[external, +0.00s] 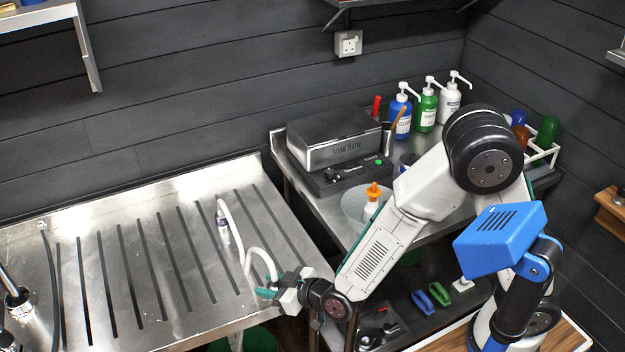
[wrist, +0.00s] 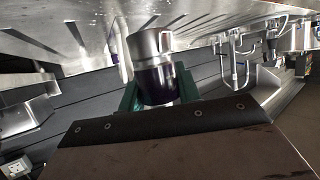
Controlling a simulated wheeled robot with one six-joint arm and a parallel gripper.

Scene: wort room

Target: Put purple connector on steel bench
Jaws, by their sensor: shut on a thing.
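My gripper (external: 268,292) is at the front right edge of the steel bench (external: 130,215), with its green fingers shut. In the wrist view the fingers (wrist: 158,95) are closed around a steel connector (wrist: 153,58), whose lower end looks dark purple. In the external view that held connector is mostly hidden, with a white hose arching down to it. A metal fitting with a purple band (external: 223,222) lies on the bench's ribbed top, at a white hose's end. I cannot tell from the external view whether both hose parts are one hose.
A side table holds a soak bath (external: 333,138), pump bottles (external: 425,108) and a bowl with an orange-topped bottle (external: 371,200). Metal taps or tubes (external: 18,300) stand at the bench's left. The bench's slotted middle is clear. A green tub (external: 258,340) is below its front edge.

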